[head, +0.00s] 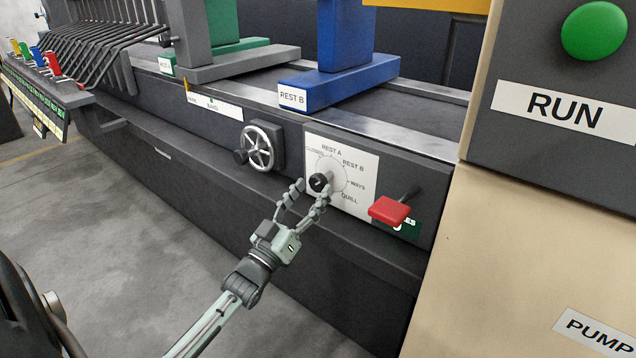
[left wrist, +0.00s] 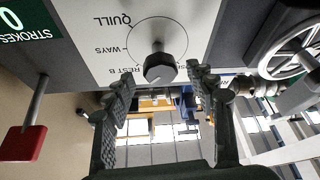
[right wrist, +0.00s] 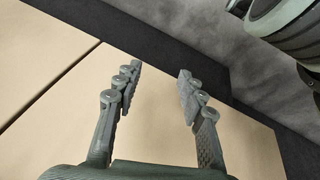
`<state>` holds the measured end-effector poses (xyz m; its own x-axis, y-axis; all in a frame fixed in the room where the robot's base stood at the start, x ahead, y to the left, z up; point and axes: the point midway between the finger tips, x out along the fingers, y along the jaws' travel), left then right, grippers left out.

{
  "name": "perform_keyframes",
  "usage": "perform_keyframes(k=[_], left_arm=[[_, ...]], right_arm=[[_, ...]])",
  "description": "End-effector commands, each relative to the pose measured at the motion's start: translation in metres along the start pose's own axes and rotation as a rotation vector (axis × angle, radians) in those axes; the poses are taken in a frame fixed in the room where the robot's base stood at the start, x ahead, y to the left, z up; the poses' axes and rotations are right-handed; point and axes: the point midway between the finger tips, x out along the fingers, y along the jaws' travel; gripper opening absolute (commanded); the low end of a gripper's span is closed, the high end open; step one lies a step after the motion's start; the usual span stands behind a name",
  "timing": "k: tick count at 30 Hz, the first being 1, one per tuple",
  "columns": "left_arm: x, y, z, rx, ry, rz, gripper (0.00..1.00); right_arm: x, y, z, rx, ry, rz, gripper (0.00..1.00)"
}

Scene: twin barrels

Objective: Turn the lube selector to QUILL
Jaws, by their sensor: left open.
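The lube selector is a black knob (head: 318,182) on a white dial plate (head: 356,207) with the labels CLOSED, REST A, REST B, WAYS and QUILL. QUILL is at the lower right of the dial in the head view. My left gripper (head: 305,190) is open, its fingertips close to the knob. In the left wrist view the knob (left wrist: 159,68) shows between and just beyond the fingertips of the left gripper (left wrist: 160,85), with no clear contact. Where the knob points is too small to tell. My right gripper (right wrist: 158,80) is open and empty, away from the dial.
A red-handled lever (head: 389,210) sits right of the dial, and a handwheel (head: 262,147) sits left of it. The blue REST B block (head: 345,82) stands above. A beige cabinet (head: 530,230) with a green RUN button (head: 594,31) rises at the right.

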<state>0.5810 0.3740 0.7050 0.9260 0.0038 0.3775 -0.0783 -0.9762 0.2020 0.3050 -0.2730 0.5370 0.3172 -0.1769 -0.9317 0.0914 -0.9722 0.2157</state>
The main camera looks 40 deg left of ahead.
Motion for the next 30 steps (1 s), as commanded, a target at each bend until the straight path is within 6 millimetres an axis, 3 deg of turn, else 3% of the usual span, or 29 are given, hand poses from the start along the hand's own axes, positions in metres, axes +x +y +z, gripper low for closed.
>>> perform_keyframes(k=[6, 17, 27, 30], left_arm=[[0.028, 0.0, 0.0, 0.001, 0.0, -0.001, 0.56], [0.033, 0.0, 0.001, 0.001, -0.003, -0.002, 0.56], [0.033, 0.0, 0.001, 0.001, -0.003, -0.002, 0.14], [0.033, 0.0, 0.001, 0.001, -0.003, -0.002, 0.06]], right_arm=[[0.001, 0.0, 0.001, 0.0, -0.004, 0.0, 0.4], [0.002, 0.0, 0.001, 0.0, -0.004, 0.0, 0.4], [0.003, 0.0, 0.001, 0.0, -0.005, -0.001, 0.4], [0.003, 0.0, 0.001, 0.0, -0.005, -0.001, 0.4]])
